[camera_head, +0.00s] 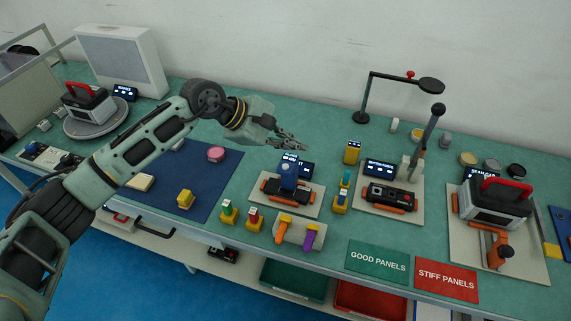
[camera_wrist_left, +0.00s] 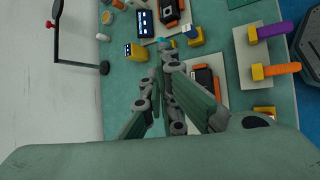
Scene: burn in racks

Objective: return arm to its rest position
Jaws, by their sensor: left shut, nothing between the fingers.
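My left arm (camera_head: 135,151) comes in from the left of the head view and stretches over the green bench. Its gripper (camera_head: 291,141) is above the back middle of the bench, with its fingers pointing right. The fingers are shut and empty. In the left wrist view the gripper (camera_wrist_left: 159,82) hangs over the bench, with a fixture and its orange part beyond and partly hidden by the fingers. My right gripper is not in view.
A blue mat (camera_head: 205,187) lies under the forearm. A red-handled unit (camera_head: 495,203) stands at right. The wall is behind.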

